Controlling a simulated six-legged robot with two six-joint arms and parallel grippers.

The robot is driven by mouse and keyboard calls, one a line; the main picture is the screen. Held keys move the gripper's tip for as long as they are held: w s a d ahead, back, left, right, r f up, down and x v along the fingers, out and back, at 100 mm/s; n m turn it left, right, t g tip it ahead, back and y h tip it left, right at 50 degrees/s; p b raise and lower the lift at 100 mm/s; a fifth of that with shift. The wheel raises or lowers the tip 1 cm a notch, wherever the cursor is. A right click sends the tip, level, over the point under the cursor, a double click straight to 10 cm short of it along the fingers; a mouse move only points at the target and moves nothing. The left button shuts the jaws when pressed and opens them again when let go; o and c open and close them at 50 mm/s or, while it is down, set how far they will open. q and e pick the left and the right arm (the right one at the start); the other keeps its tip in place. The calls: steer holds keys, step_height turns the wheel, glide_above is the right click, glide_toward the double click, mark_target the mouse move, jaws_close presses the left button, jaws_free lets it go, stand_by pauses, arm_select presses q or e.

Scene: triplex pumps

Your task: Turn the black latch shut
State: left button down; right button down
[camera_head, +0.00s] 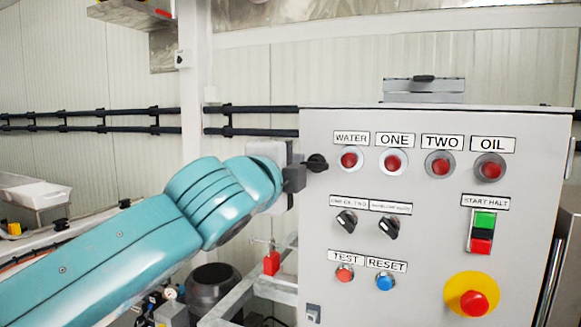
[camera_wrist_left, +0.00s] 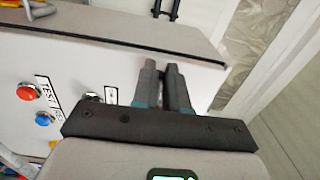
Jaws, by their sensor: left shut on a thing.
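The black latch (camera_head: 317,162) sits at the upper left edge of the grey control panel's front face. My left gripper (camera_head: 301,171) reaches it from the left, with its dark fingertips at the latch. In the left wrist view, the two fingers (camera_wrist_left: 164,74) are close together against the panel face, shut on the latch. The latch itself is mostly hidden between them there, so I cannot tell its exact angle. My right gripper is in neither view.
The grey control panel (camera_head: 420,260) carries red lamps, two black selector knobs, test and reset buttons, a start/halt switch (camera_head: 483,233) and a yellow-backed red emergency button (camera_head: 473,297). Black pipes (camera_head: 90,120) run along the wall. A red-handled valve (camera_head: 271,262) stands below my arm.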

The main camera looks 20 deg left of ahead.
arm_select(q)
steer(key=shift+d, duration=0.1)
steer(key=c, duration=1.3)
jaws_free()
steer(key=shift+o, duration=0.7)
steer(key=shift+w+d, duration=0.2)
steer(key=shift+w, duration=0.1)
steer(key=s+b, duration=0.4)
steer(key=s, duration=1.2)
steer(key=shift+s+a, duration=0.25)
steer(key=shift+a, duration=0.1)
steer(key=shift+f, duration=0.1)
